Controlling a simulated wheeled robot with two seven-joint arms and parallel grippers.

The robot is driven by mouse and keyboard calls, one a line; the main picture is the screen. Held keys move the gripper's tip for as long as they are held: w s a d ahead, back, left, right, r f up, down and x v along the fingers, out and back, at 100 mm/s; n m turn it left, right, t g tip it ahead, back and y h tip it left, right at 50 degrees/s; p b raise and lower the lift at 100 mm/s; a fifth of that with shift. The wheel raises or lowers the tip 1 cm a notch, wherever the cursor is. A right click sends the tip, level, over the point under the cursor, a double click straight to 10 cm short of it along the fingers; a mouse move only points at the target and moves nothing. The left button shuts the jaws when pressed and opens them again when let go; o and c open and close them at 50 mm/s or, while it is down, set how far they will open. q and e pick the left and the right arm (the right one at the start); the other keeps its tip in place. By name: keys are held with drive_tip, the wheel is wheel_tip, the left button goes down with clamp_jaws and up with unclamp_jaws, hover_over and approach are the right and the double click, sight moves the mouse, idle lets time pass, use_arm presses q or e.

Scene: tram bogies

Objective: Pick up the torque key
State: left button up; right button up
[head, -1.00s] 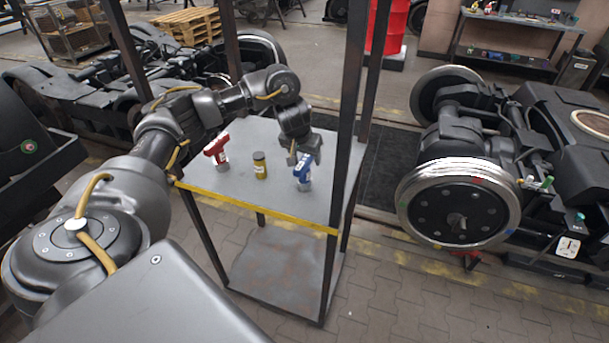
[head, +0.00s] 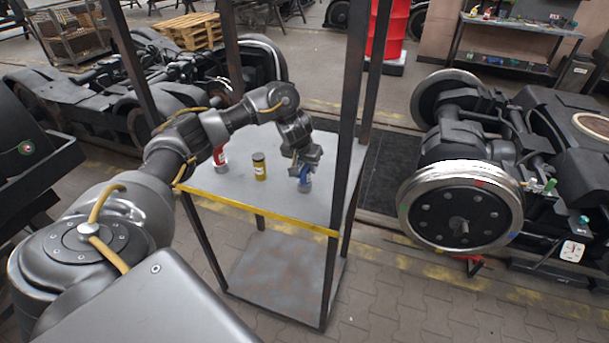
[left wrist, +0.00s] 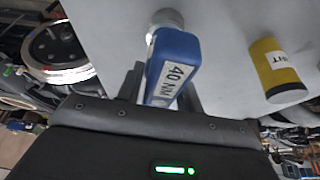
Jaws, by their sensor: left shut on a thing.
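The blue torque key (head: 304,175), labelled "40 NM" in the left wrist view (left wrist: 178,48), is upright at the right of the grey shelf top (head: 238,188). My left gripper (head: 303,164) is over it from above, shut on its blue body. Its grey round end shows below the gripper, at or close to the shelf top; I cannot tell whether it touches. A red tool of similar shape (head: 219,157) stands to the left, partly hidden behind my left arm. My right gripper is not in view.
A yellow cylinder with a dark cap (head: 260,167) stands between the red and blue tools. Dark upright posts (head: 347,120) frame the shelf, one close to the right of my gripper. A yellow strip (head: 262,211) marks the front edge. A wheelset (head: 460,205) stands at right.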

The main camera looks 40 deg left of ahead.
use_arm(q)
clamp_jaws()
